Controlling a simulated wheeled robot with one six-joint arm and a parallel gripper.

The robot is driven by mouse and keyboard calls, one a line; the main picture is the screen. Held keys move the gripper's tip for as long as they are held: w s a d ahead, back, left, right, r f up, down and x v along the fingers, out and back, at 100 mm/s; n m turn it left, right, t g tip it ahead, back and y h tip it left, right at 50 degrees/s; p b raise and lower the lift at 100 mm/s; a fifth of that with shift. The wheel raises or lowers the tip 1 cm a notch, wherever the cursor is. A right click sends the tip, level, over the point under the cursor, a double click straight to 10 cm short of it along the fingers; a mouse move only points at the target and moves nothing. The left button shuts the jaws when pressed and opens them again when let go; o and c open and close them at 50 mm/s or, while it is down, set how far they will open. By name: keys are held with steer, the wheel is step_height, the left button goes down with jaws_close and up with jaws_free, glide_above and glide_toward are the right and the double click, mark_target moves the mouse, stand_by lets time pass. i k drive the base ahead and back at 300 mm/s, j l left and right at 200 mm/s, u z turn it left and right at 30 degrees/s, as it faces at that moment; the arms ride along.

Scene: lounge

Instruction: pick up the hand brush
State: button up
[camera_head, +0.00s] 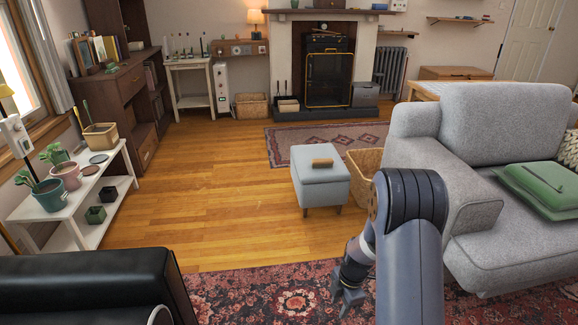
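A small tan, wooden-looking block (322,163) lies on top of the grey ottoman (318,186) in the middle of the room. It may be the hand brush, but it is too small to tell for sure. My gripper (346,296) hangs low over the patterned rug, nearer to me than the ottoman and well apart from it. Its fingers look spread, with nothing visible between them. My arm hides part of the rug and the floor in front of the sofa.
A wicker basket (364,172) stands right beside the ottoman. A grey sofa (500,140) fills the right. A white shelf bench (120,190) with pots stands at left. A black chair-like piece (90,285) is at near left. The wooden floor (215,195) left of the ottoman is clear.

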mark_target(322, 163)
steer(key=i, duration=1.7)
steer(key=i+z, duration=0.15)
steer(key=i, duration=0.35)
steer(key=i+j+z, duration=0.1)
steer(key=i, duration=0.4)
steer(key=i+j+z, duration=0.15)
steer(key=i, duration=0.4)
